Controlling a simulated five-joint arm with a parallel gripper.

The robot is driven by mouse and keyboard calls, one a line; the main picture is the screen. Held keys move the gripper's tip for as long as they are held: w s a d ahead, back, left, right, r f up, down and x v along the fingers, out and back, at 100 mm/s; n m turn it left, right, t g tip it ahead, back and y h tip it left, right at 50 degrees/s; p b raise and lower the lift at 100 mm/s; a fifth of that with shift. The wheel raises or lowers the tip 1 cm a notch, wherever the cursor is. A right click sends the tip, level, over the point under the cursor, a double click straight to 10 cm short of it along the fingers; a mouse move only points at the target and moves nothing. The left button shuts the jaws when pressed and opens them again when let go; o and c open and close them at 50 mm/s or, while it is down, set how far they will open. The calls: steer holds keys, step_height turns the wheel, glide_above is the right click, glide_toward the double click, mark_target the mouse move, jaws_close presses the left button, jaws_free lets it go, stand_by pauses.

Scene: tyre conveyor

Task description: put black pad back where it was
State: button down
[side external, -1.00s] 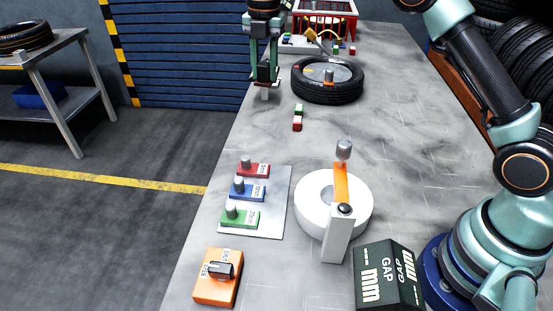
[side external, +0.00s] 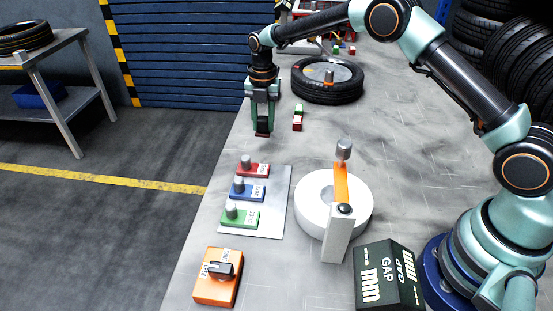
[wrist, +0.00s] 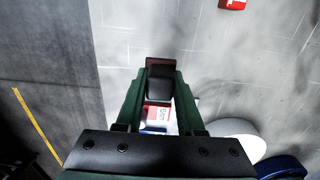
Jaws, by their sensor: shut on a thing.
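My gripper (side external: 263,126) is shut on the black pad (wrist: 160,78), which shows between the green fingers in the wrist view. In the side view the pad's dark end with a reddish-brown edge (side external: 262,134) pokes out below the fingertips. The gripper points down over the left edge of the table, beyond the red button block (side external: 253,169). I cannot tell how high above the table the pad is. The fingers hide part of the pad.
A grey plate (side external: 283,190) holds red, blue and green button blocks. A white ring (side external: 362,218) with an orange arm stands to their right. Small green (side external: 298,109) and red (side external: 297,125) blocks lie right of my gripper. A tyre (side external: 327,94) lies behind. An orange switch box (side external: 217,288) sits in front.

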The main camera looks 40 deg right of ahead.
mark_target(264, 136)
steer(key=shift+f, duration=2.35)
steer(key=c, duration=0.5)
jaws_free()
steer(key=shift+f, duration=0.1)
